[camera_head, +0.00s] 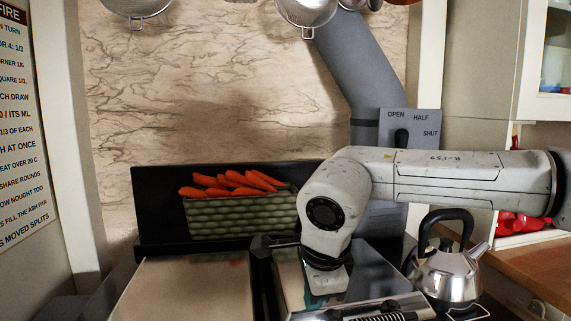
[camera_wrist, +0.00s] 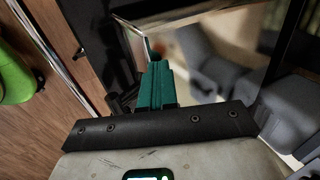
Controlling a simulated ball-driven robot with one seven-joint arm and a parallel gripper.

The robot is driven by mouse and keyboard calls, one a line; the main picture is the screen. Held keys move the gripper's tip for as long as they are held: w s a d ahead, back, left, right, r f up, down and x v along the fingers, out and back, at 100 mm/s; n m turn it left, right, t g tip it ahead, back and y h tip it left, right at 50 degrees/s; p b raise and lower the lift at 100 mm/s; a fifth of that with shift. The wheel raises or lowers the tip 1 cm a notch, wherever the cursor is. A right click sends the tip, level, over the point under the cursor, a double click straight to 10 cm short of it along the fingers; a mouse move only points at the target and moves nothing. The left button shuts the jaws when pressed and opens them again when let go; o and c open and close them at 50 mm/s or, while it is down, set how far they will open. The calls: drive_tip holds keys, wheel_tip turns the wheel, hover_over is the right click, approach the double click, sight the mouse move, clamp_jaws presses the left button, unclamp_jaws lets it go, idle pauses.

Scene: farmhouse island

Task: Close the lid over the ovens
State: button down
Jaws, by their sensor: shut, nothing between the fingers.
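Two shiny lids lie on the dark range in the head view: a left lid (camera_head: 195,285) and a right lid (camera_head: 375,270). The left one looks flat. A coil handle (camera_head: 378,317) shows at the front of the right lid, at the picture's bottom edge. I cannot tell how far the right lid is raised. My gripper hangs down over the right lid; its fingertips are hard to make out there. In the wrist view my gripper (camera_wrist: 155,72) shows teal fingers, shut and empty, in front of a reflective panel (camera_wrist: 210,50) with a bright metal edge. Contact is unclear.
A green basket of carrots (camera_head: 240,215) stands behind the lids against a black back panel (camera_head: 160,195). A steel kettle (camera_head: 447,270) is close on the right. A flue (camera_head: 355,60) and an OPEN/HALF/SHUT plate (camera_head: 412,128) are behind. Strainers (camera_head: 305,12) hang above.

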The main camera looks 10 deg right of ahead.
drive_tip(key=shift+s+f+b, duration=0.15)
drive_tip(key=shift+f, duration=0.35)
drive_tip(key=shift+s+f+b, duration=0.15)
drive_tip(key=shift+f, duration=0.35)
drive_tip(key=shift+r+p, duration=0.45)
drive_tip(key=shift+r, duration=0.2)
wheel_tip(320, 180, up, 3)
drive_tip(key=shift+f+p, duration=0.1)
drive_tip(key=shift+p, duration=0.8)
drive_tip(key=s+r+b, duration=0.1)
drive_tip(key=s+r, duration=0.3)
drive_tip(key=s, duration=0.5)
drive_tip(key=shift+r, duration=0.3)
drive_tip(key=shift+f, duration=0.1)
